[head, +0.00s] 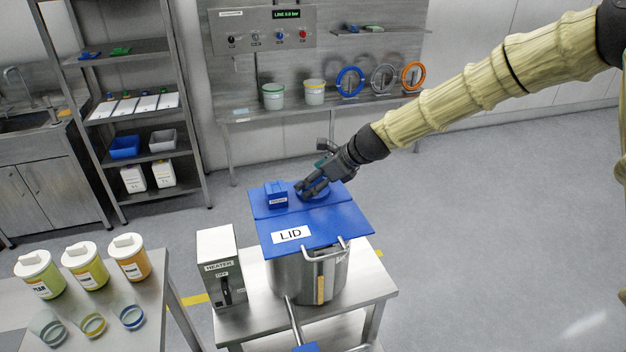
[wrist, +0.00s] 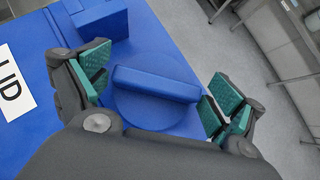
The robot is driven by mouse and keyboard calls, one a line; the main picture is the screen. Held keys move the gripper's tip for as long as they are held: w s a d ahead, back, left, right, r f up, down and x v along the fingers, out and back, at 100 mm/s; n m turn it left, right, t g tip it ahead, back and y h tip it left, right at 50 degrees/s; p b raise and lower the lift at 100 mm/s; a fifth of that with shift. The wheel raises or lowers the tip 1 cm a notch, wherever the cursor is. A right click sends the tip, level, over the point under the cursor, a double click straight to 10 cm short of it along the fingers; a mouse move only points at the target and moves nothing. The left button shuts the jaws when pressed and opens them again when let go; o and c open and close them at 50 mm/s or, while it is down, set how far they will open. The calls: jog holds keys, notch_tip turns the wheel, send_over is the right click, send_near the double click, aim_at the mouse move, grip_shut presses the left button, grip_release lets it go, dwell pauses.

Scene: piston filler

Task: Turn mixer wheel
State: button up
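The mixer wheel is a round blue disc with a raised blue bar across it (wrist: 155,84), on top of the blue lid (head: 335,222). In the wrist view my gripper (wrist: 155,98) is open, with its green-padded fingers apart. One finger is near the left end of the bar and the other near its right end; I cannot tell whether they touch it. In the head view my gripper (head: 314,187) reaches down over the wheel and hides part of it. The lid, labelled LID (head: 291,235), covers a steel pot (head: 290,277).
A blue block (head: 276,194) stands on the lid left of the wheel. A heater box (head: 220,266) stands left of the pot on the steel table (head: 375,293). Behind are a shelf rack (head: 190,150) and a wall bench with coloured rings. The floor at right is clear.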

jog(key=c, duration=0.5)
jog(key=shift+c, duration=0.2)
jog(key=shift+n+g+p, duration=0.3)
jog(key=shift+n, duration=0.1)
